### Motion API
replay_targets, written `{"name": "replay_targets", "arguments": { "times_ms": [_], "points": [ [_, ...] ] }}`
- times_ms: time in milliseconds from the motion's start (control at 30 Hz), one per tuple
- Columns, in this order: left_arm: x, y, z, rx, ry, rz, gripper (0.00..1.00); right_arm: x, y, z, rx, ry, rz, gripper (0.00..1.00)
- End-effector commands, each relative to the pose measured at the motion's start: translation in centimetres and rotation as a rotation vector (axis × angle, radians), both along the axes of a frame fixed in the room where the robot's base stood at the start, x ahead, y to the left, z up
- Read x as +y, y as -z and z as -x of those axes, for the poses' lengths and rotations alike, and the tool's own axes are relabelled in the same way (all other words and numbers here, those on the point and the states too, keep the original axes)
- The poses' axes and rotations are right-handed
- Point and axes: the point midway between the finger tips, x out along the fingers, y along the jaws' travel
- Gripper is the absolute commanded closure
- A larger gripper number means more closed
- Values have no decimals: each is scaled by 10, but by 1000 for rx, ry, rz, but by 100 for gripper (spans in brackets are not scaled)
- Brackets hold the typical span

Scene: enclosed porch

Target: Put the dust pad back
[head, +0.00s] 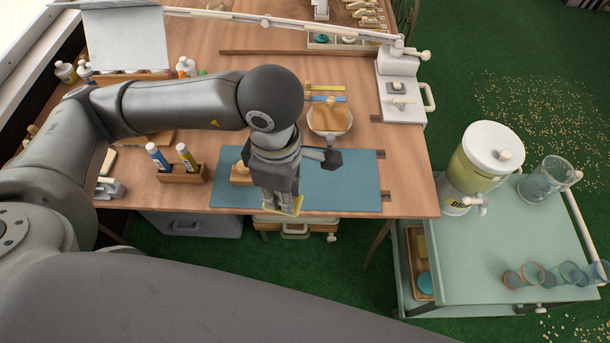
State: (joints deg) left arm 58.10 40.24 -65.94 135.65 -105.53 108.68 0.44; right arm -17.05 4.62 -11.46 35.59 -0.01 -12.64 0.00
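My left gripper (285,190) points down over the front part of the blue-green mat (350,182) on the wooden bench. Its wrist and body hide the fingertips, so I cannot tell whether it is open or shut. A small yellow and white piece (297,204) shows at its lower end, by the bench's front edge. I cannot tell whether this is the dust pad or whether it is gripped. A small wooden block (241,174) lies on the mat just left of the gripper, partly hidden. My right gripper is not in view.
A bowl (330,118) stands behind the mat, and a wooden holder with bottles (181,172) stands to its left. A lamp arm (300,24) crosses the back. A green cart (500,235) with a drink dispenser (482,160) stands right. The mat's right part is clear.

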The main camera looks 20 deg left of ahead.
Motion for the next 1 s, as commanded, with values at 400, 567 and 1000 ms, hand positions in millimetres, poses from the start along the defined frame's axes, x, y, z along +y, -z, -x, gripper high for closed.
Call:
{"name": "replay_targets", "arguments": {
  "times_ms": [400, 567, 1000],
  "points": [
    [-6, 4, -9, -1, -245, 5, 98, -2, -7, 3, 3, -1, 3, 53],
    [-3, 18, -43, -1, -244, 3, 98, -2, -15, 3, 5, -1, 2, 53],
    [1, 77, -116, 0, -238, 5, 98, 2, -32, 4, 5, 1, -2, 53]
  ]
}}
